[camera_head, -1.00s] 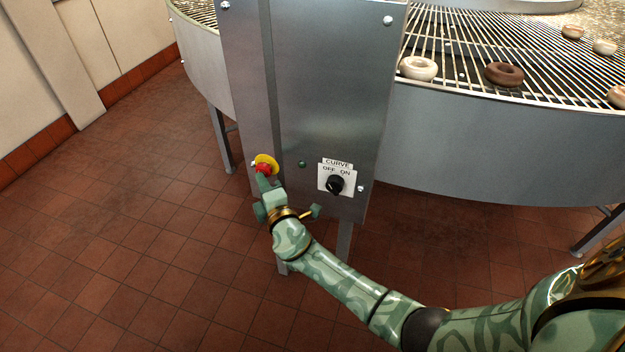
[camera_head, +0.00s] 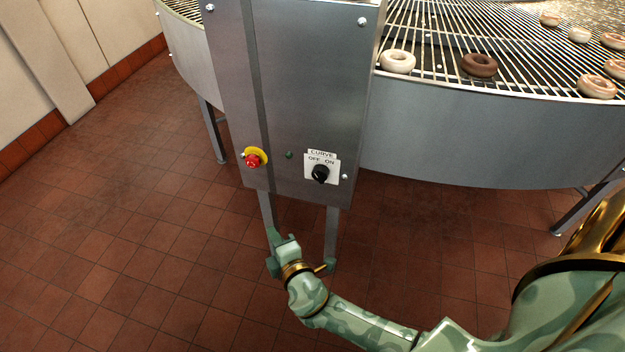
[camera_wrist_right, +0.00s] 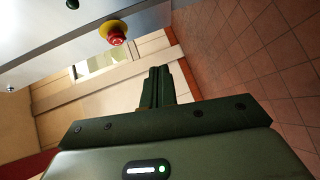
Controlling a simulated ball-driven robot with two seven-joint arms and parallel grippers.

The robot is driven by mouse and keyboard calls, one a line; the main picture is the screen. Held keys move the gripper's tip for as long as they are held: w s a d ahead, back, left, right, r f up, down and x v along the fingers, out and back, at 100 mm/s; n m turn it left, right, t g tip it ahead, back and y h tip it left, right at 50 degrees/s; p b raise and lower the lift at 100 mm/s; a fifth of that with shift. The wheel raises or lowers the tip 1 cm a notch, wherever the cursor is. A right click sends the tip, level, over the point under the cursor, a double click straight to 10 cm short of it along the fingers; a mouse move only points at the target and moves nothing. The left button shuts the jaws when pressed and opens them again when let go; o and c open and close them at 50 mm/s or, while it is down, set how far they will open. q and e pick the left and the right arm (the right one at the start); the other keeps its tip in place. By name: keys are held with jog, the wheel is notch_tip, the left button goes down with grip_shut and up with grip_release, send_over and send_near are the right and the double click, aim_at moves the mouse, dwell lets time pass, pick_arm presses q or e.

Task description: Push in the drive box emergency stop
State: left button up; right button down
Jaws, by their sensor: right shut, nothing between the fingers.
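The drive box (camera_head: 300,80) is a grey metal cabinet on legs in front of the curved conveyor. The emergency stop (camera_head: 252,160) is a red mushroom button on a yellow disc at the lower left of its face. It also shows at the top of the right wrist view (camera_wrist_right: 115,36). My right gripper (camera_head: 272,232) is below the box, clear of the button and touching nothing I can see. In the right wrist view its fingers (camera_wrist_right: 158,72) are together and empty. Whether the button is pushed in I cannot tell. My left gripper is not in view.
A black knob (camera_head: 320,173) on a white plate marked CURVE, OFF, ON sits right of the button, with a small dark green light (camera_head: 289,155) between. The wire conveyor (camera_head: 440,45) carries several rings. The tiled floor at left is clear.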

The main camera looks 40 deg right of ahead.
pick_arm(q)
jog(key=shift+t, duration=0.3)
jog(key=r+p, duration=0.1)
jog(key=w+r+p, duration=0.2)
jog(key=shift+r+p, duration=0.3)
jog(key=shift+p, duration=0.05)
pick_arm(e)
jog(key=s+d+f+m+g, duration=0.2)
jog(key=s+f+g, duration=0.3)
jog(key=s+f, duration=0.5)
jog(key=shift+s+d+f+y, duration=0.2)
jog(key=shift+s+f+y, duration=0.1)
jog(key=shift+s+f, duration=0.1)
jog(key=shift+r, duration=0.1)
